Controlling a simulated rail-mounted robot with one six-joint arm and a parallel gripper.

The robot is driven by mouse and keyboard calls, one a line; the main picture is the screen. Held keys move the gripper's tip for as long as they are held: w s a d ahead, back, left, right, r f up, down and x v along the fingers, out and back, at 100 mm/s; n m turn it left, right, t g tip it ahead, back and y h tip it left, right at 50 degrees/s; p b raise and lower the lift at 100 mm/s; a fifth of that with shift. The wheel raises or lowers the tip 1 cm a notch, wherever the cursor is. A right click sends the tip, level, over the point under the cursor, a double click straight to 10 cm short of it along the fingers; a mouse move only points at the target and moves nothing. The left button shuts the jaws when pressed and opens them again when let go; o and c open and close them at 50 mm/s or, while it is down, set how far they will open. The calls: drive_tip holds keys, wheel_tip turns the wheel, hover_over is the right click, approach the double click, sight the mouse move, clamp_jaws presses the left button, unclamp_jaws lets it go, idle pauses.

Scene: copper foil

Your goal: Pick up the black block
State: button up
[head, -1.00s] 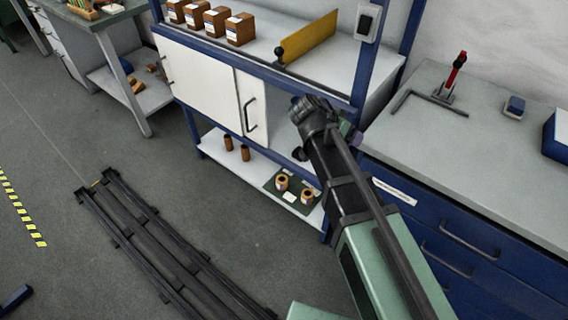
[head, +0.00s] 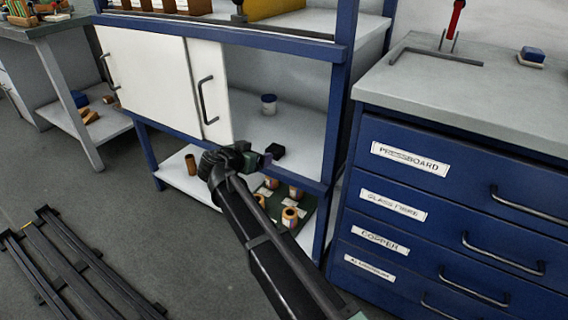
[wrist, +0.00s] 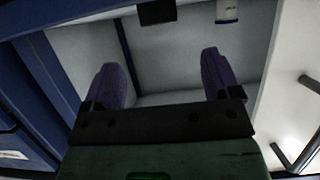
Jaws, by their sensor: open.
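The black block (head: 276,151) lies on the cabinet's middle shelf (head: 290,128), in the open bay right of the white sliding doors. It also shows in the wrist view as a dark block (wrist: 157,12) at the top edge, beyond the fingertips and partly cut off. My gripper (head: 264,160) is at the front of this bay, just left of and nearer than the block. In the wrist view its two purple fingers (wrist: 162,75) are spread apart with nothing between them, and the block is not touched.
A white jar with a blue lid (head: 269,104) stands farther back on the same shelf. The white sliding door (head: 207,90) bounds the bay on the left, a blue post (head: 343,100) on the right. Copper-coloured spools (head: 290,215) sit on the shelf below.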

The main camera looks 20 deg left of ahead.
sight(275, 148)
drive_tip(key=b+x, duration=0.2)
drive_tip(key=x, duration=0.3)
drive_tip(key=shift+w+f, duration=0.1)
drive_tip(key=shift+w, duration=0.1)
drive_tip(key=b+x, duration=0.2)
drive_tip(key=x, duration=0.3)
drive_tip(key=shift+w, duration=0.2)
drive_tip(key=shift+d, duration=0.1)
drive_tip(key=shift+c, duration=0.2)
drive_tip(key=c, duration=1.4)
drive_tip(key=shift+o, duration=0.2)
drive_tip(key=shift+r, duration=0.2)
wheel_tip(275, 148, up, 20)
drive_tip(key=p, duration=2)
